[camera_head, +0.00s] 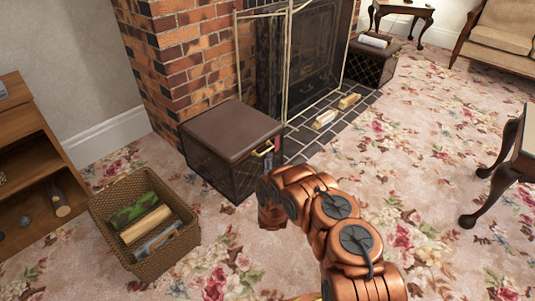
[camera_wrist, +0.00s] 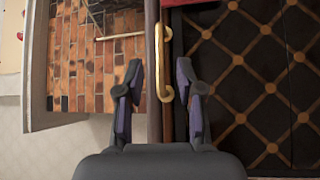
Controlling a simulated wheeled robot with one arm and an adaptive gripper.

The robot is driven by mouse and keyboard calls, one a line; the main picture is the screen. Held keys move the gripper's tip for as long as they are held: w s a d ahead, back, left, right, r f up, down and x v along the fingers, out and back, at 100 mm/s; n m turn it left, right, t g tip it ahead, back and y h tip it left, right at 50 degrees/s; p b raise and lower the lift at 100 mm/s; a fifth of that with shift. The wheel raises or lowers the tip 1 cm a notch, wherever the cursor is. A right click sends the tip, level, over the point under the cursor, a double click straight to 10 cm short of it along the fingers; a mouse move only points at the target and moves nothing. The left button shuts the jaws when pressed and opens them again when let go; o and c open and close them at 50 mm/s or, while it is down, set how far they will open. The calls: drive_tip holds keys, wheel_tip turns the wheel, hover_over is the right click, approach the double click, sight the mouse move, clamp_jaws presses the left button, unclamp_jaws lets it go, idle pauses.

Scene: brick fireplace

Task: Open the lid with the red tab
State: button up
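A dark lattice-sided box with a brown padded lid (camera_head: 228,132) stands beside the brick fireplace, its lid down. A brass handle (camera_head: 263,151) is on its near right edge. In the wrist view the brass handle (camera_wrist: 161,62) runs upright in the picture, beside the black lattice panel (camera_wrist: 262,90). A thin red strip (camera_wrist: 190,2) shows at the top edge; I cannot tell whether it is the tab. My gripper (camera_wrist: 159,68) is open, its fingers on either side of the handle's line, with visible gaps. In the head view my arm hides the fingers.
A wicker basket (camera_head: 173,257) with logs and other items stands on the left, near a wooden shelf (camera_head: 28,155). A metal fire screen (camera_head: 286,75) stands behind the box. A second lattice box (camera_head: 371,69) is farther back. Patterned carpet on the right is mostly free.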

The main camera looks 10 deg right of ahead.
sight(268, 150)
drive_tip(key=shift+b+x, duration=1)
drive_tip(key=shift+x, duration=1.85)
clamp_jaws()
